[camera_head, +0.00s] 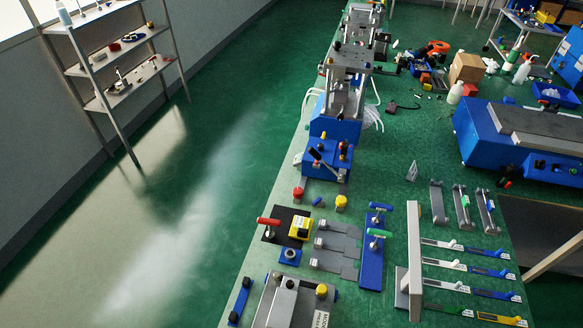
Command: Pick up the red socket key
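The red socket key (268,222) has a red T-shaped handle and a grey metal lower part. It stands on a black plate (274,239) on the green bench, at the lower middle of the head view. A yellow block (300,228) is just to its right on the same plate. Two similar keys, one with a blue handle (381,206) and one with a green handle (378,233), stand to the right on a blue strip (371,262). Neither of my grippers shows in the head view.
A blue press (332,130) stands behind the key. A round red knob (298,193) and a yellow knob (341,202) are nearby. Grey flat plates (338,243) lie to its right, a metal fixture (290,303) in front. The bench's left edge runs close by.

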